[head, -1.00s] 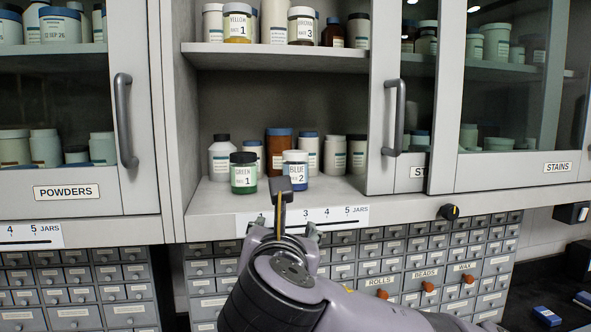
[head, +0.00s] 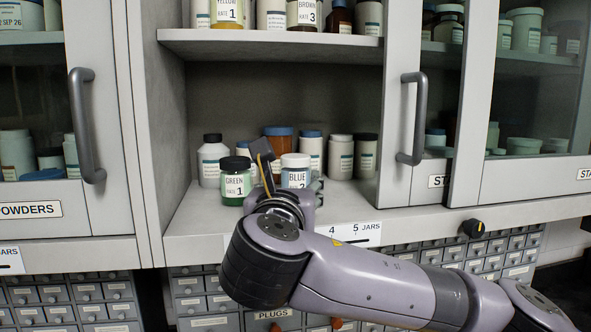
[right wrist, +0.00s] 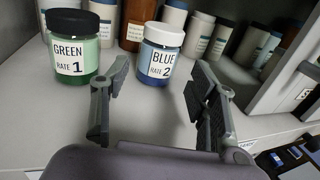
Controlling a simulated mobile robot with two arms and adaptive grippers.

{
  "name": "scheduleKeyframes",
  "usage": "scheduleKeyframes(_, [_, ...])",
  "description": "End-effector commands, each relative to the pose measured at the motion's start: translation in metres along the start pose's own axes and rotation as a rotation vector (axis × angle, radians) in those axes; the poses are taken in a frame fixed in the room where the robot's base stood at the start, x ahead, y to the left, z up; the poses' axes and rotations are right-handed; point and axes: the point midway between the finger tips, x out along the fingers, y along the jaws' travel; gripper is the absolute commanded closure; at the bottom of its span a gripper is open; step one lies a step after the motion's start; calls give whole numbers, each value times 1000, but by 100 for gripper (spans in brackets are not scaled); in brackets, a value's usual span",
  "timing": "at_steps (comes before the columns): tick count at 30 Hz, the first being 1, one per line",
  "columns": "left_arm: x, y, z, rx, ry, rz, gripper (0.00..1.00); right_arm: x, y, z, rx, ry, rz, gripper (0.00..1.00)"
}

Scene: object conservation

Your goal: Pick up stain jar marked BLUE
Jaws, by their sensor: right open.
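The stain jar marked BLUE (head: 295,174) has a white lid, a label reading BLUE 2 and blue contents. It stands upright at the front of the lower cabinet shelf. It also shows in the right wrist view (right wrist: 159,57), ahead of my fingers and apart from them. The jar marked GREEN (head: 235,184), with a black lid, stands just left of it and also shows in the right wrist view (right wrist: 76,48). My right gripper (right wrist: 158,88) is open and empty, just in front of the shelf jars. In the head view it (head: 288,175) partly covers the BLUE jar. My left gripper is out of view.
Several other jars stand behind, including a brown bottle (head: 279,143) and a white bottle (head: 212,161). The upper shelf (head: 270,42) is overhead. A door handle (head: 413,118) is at the right, another (head: 86,125) at the left. The shelf's front right is clear.

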Motion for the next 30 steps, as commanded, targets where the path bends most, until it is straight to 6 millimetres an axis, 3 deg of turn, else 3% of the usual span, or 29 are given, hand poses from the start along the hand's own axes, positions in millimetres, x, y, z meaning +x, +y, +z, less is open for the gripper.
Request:
scheduleKeyframes(3, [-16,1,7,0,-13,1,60,28,-1,4,-1,4,-5,46])
scheduleKeyframes(9, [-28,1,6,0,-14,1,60,61,-1,2,0,2,-2,46])
scheduleKeyframes(17, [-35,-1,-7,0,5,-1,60,80,0,2,1,2,-2,46])
scheduleKeyframes(24, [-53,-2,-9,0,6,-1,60,117,0,2,0,2,-2,46])
scheduleKeyframes(30, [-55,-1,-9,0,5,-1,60,128,0,0,1,1,0,46])
